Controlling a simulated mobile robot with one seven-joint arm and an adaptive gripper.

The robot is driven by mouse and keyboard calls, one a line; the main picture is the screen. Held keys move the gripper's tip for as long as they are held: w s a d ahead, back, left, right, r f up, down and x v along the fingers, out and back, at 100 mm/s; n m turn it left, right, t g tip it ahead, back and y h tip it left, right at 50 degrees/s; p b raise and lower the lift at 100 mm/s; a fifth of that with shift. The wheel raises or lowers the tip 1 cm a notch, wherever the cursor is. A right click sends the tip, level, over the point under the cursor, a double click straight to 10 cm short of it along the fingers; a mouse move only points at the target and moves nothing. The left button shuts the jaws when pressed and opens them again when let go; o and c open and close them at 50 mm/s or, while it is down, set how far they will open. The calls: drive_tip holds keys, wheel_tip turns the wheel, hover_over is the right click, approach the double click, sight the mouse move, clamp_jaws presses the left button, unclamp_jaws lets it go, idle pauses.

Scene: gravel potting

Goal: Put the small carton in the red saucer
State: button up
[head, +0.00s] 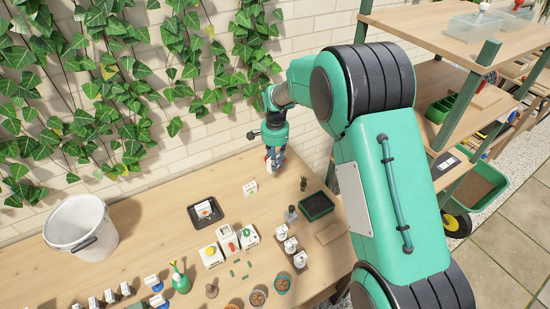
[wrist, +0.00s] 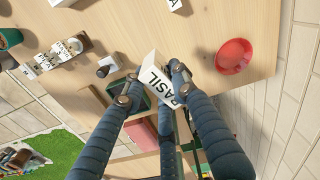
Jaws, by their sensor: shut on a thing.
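The carton sits tilted between the dark fingers in the wrist view. The red saucer (wrist: 234,56) is a round shallow dish, seen empty in the wrist view, near the table's wall-side edge. It is apart from the carton in that picture, to its upper right. In the head view my gripper (head: 273,158) is over the back of the table; a little red and white shows around its fingers, too small to tell apart.
Another small carton (head: 250,188) stands on the table close to my gripper. A white bucket (head: 80,225) is far left. The brick wall is close behind.

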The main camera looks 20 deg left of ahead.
drive_tip(key=w+d+f+m+p, duration=0.1)
drive_tip(key=w+d+f+m, duration=0.2)
drive_tip(key=f, duration=0.6)
drive_tip(key=shift+w+d+f+m, duration=0.15)
drive_tip(key=shift+d+f+m, duration=0.15)
drive_tip(key=shift+d+m, duration=0.3)
drive_tip(key=w+a, duration=0.3)
drive_tip(key=w, duration=0.4)
drive_tip(key=w+a+f, duration=0.1)
drive_tip(key=w+a, duration=0.3)
drive_tip(key=w, duration=0.3)
drive_tip(key=shift+w+f, duration=0.2)
drive_tip(key=shift+w, duration=0.05)
drive_tip(key=shift+f, duration=1.8)
drive_tip(key=shift+d+f+b, duration=0.1)
drive_tip(key=shift+f+b, duration=0.15)
drive_tip(key=shift+b, duration=0.2)
